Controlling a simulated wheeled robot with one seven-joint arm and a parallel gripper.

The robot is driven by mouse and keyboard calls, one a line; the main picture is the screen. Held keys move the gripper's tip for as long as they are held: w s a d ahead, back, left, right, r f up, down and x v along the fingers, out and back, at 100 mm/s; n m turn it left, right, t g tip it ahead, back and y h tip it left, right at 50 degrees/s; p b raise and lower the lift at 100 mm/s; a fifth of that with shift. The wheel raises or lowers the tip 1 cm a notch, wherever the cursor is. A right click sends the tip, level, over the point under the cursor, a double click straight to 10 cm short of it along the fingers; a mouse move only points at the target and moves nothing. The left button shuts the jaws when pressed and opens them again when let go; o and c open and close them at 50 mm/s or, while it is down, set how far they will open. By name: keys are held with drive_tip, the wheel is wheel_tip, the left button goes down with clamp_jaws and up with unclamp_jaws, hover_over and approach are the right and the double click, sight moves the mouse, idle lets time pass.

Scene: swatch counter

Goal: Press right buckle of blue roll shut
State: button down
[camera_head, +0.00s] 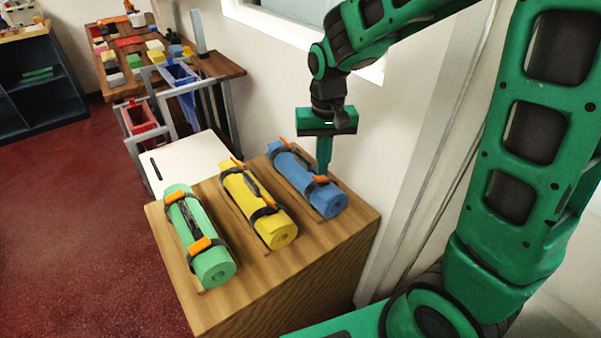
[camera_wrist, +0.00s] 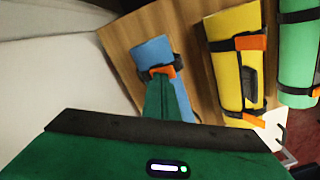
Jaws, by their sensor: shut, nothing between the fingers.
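The blue roll (camera_head: 295,172) lies on its side on the wooden counter, the rightmost of three rolls. It has a black strap with an orange buckle near each end. The right buckle (camera_head: 320,179) is at the near end, partly behind my fingertips. My gripper (camera_head: 323,170) points down, shut and empty, with its tips at this buckle. In the wrist view the orange buckle (camera_wrist: 163,71) shows just past the tips of my gripper (camera_wrist: 158,80). I cannot tell whether they touch, or whether the buckle is closed. The left buckle (camera_head: 277,144) is at the far end.
The yellow roll (camera_head: 258,205) and green roll (camera_head: 200,240) lie left of the blue one on the counter (camera_head: 300,268), each with straps and orange buckles. A white wall stands close on the right. A cluttered wooden table (camera_head: 215,66) is at the back.

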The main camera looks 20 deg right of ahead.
drive_tip(key=shift+a+f, duration=0.2)
drive_tip(key=shift+f, duration=0.85)
wheel_tip(320, 180, up, 8)
idle(1.1)
idle(0.3)
